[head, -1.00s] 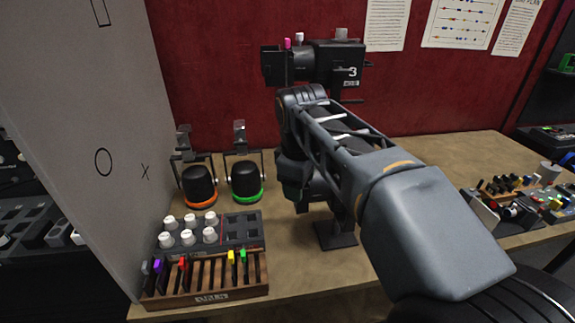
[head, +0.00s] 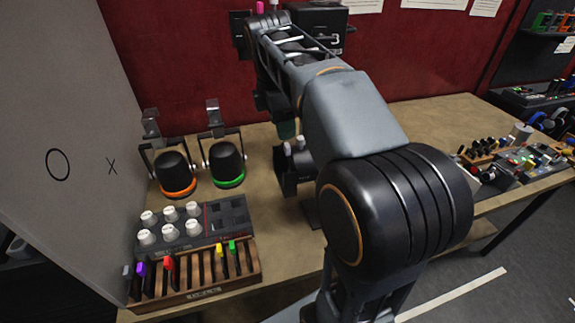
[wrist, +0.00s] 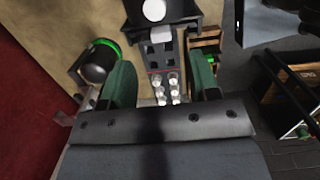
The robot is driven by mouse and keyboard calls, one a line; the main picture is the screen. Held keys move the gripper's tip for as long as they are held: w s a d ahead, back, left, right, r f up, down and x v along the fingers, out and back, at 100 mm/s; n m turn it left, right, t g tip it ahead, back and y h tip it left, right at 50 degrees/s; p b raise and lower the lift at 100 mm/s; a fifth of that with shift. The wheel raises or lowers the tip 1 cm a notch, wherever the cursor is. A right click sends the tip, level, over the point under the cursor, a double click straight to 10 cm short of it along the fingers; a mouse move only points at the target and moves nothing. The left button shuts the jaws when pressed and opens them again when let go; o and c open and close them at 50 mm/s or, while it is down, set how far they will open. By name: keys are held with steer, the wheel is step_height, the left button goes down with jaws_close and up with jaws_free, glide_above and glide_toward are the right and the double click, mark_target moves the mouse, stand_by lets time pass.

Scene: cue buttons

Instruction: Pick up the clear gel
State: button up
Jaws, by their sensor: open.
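A wooden slotted rack (head: 205,292) at the front left holds thin upright pieces with coloured tabs: purple, red, yellow, green and a greyish one (head: 126,271) at the left end. A pink tab (head: 260,8) and a whitish tab (head: 273,5) stick up from the numbered lamp (head: 318,25) at the back. I cannot tell which piece is the clear gel. My gripper (wrist: 160,80) is open, its two green fingers apart, with nothing visibly held between them. In the head view my arm mostly hides it. The rack shows partly in the wrist view (wrist: 206,38), beyond the fingers.
A dark box with pale round tops (head: 290,172) stands beneath my gripper. A panel with several white knobs (head: 190,228) lies behind the rack. Two black lamps with orange (head: 176,175) and green (head: 226,165) rings stand behind it. A grey wall panel (head: 60,120) bounds the left.

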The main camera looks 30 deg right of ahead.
mark_target(287, 145)
steer(key=shift+s+d+f, duration=0.1)
steer(key=shift+d+f, duration=0.05)
steer(key=shift+f, duration=0.8)
steer(key=shift+s+d+f, duration=0.1)
steer(key=shift+d+f, duration=0.05)
steer(key=shift+f, duration=0.85)
steer(key=shift+d+f, duration=0.15)
steer(key=shift+f, duration=0.8)
steer(key=shift+c, duration=0.3)
jaws_close()
